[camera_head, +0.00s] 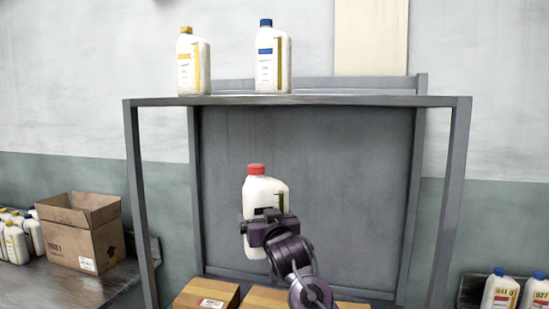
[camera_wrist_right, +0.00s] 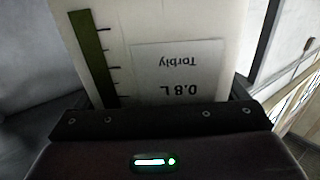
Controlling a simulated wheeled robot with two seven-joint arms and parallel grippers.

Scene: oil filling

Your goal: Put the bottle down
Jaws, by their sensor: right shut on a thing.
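A white bottle with a red cap (camera_head: 258,188) is upright in my right gripper (camera_head: 262,215) in front of the grey shelf's back panel. My right gripper is shut on the bottle, and its lower part shows below the gripper. In the right wrist view the bottle (camera_wrist_right: 160,30) fills the upper middle, with a label reading "0.8 L" and "Torbly" upside down and a dark green level strip at its left. My left gripper does not show.
A grey metal shelf (camera_head: 300,100) stands ahead; on its top are a yellow-capped bottle (camera_head: 193,62) and a blue-capped bottle (camera_head: 271,60), with free room to their right. Cardboard boxes (camera_head: 207,295) sit below. An open carton (camera_head: 85,235) and more bottles (camera_head: 15,240) stand left; blue-capped bottles (camera_head: 499,292) stand right.

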